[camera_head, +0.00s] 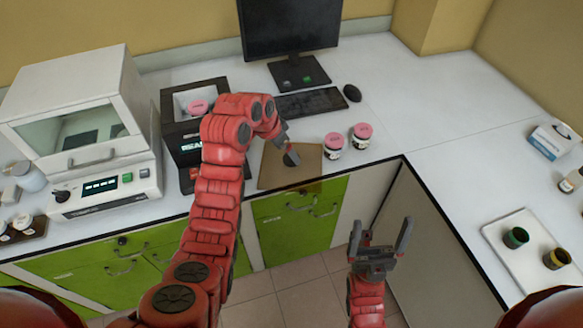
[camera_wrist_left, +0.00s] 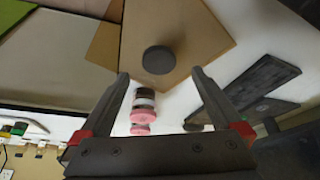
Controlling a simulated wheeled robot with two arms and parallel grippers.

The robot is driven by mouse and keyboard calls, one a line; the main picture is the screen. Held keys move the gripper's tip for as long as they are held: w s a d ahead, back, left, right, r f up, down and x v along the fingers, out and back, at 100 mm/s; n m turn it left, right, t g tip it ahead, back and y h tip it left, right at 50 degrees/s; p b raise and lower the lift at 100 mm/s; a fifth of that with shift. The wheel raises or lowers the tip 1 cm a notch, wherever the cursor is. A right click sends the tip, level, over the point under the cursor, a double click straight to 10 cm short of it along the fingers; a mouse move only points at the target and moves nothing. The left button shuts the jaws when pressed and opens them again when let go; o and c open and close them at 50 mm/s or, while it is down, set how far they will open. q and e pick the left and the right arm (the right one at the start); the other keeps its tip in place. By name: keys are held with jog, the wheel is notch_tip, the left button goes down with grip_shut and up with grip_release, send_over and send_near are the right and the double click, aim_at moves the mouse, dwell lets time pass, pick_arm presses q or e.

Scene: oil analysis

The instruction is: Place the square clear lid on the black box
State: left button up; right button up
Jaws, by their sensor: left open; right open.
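The square clear lid (camera_head: 308,166), brownish and see-through with a dark round knob (camera_head: 291,159), lies at the counter's front edge, right of the black box. In the left wrist view the lid (camera_wrist_left: 205,35) is ahead, its knob (camera_wrist_left: 158,60) close to the gap between the fingertips. My left gripper (camera_wrist_left: 160,74) is open and empty; in the head view it hangs just above the knob, partly hidden by its own wrist. The black box (camera_head: 168,104) stands open-topped with a pink-capped jar (camera_head: 198,107) inside; my arm hides part of it. My right gripper (camera_head: 381,222) is open and empty in front of the counter.
Two pink-capped jars (camera_head: 333,142) (camera_head: 361,136) stand right of the lid. A keyboard (camera_head: 310,103), mouse (camera_head: 352,92) and monitor (camera_head: 288,25) are behind. A white oven-like instrument (camera_head: 85,130) stands left of the box. A white tray (camera_head: 512,262) with two small cups lies at right.

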aim_at(290, 159)
pick_arm(q)
jog(key=p+x, duration=0.2)
jog(key=x, duration=0.2)
jog(key=shift+p, duration=0.35)
jog(key=shift+d+f, duration=0.1)
jog(key=shift+f, duration=0.35)
grip_shut()
